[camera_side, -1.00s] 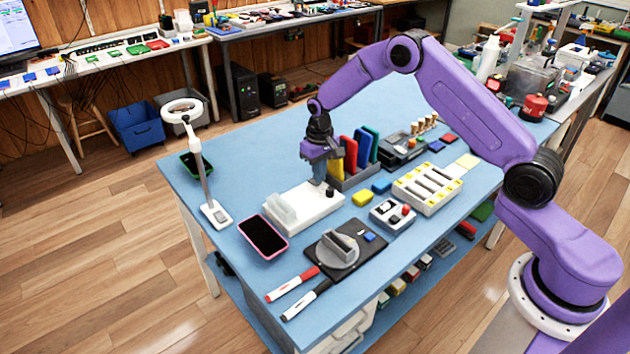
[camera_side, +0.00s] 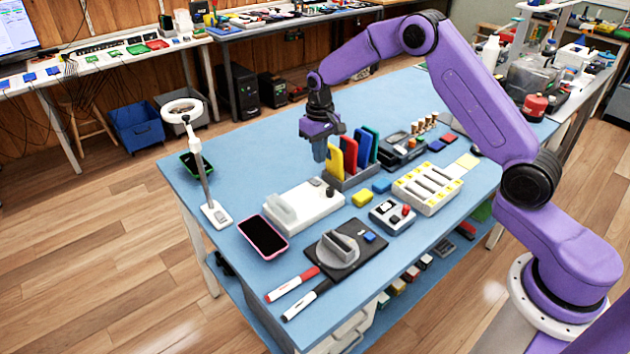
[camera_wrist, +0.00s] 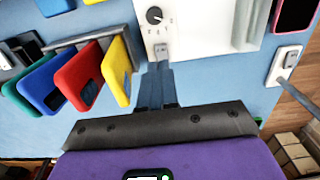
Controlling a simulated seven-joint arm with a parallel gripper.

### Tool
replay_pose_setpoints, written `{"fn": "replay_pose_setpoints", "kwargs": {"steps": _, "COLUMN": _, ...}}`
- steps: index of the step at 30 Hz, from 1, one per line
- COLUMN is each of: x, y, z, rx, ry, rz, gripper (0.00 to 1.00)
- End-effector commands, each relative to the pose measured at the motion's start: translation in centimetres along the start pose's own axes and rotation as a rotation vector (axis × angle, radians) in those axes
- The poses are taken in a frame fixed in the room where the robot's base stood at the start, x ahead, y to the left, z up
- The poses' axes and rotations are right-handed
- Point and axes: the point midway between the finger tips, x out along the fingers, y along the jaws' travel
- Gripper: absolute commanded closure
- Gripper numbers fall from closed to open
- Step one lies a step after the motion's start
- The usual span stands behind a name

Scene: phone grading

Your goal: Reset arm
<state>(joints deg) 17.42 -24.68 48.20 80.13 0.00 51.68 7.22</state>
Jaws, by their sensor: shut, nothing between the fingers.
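My gripper (camera_side: 320,152) is shut and empty. In the side view it hangs in the air above the blue table (camera_side: 232,258), near the white device with a dark knob (camera_side: 302,205) and left of the rack of coloured phones (camera_side: 350,150). In the wrist view its closed fingers (camera_wrist: 158,85) point towards the edge of the white device (camera_wrist: 200,22). The yellow phone (camera_wrist: 117,72) stands just left of the fingers there, apart from them.
A pink-rimmed phone (camera_side: 262,237), a ring lamp on a stand (camera_side: 203,165) and a black mat (camera_side: 375,243) with a grey disc lie around. Two markers (camera_side: 292,285) lie at the front edge. A white slotted tray (camera_side: 428,188) stands right of the rack.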

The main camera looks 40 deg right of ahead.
Motion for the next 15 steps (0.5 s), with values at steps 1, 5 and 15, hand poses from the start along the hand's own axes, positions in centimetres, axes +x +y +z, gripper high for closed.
{"fn": "replay_pose_setpoints", "kwargs": {"steps": 1, "x": -0.22, "y": -0.01, "z": -0.02, "rx": 0.0, "ry": 0.001, "rz": 0.0, "gripper": 1.0}}
{"fn": "replay_pose_setpoints", "kwargs": {"steps": 5, "x": -0.4, "y": 0.0, "z": -0.01, "rx": 0.0, "ry": 0.001, "rz": 0.0, "gripper": 1.0}}
{"fn": "replay_pose_setpoints", "kwargs": {"steps": 15, "x": -1.15, "y": -0.89, "z": 0.7, "rx": -0.029, "ry": 0.003, "rz": -0.001, "gripper": 1.0}}
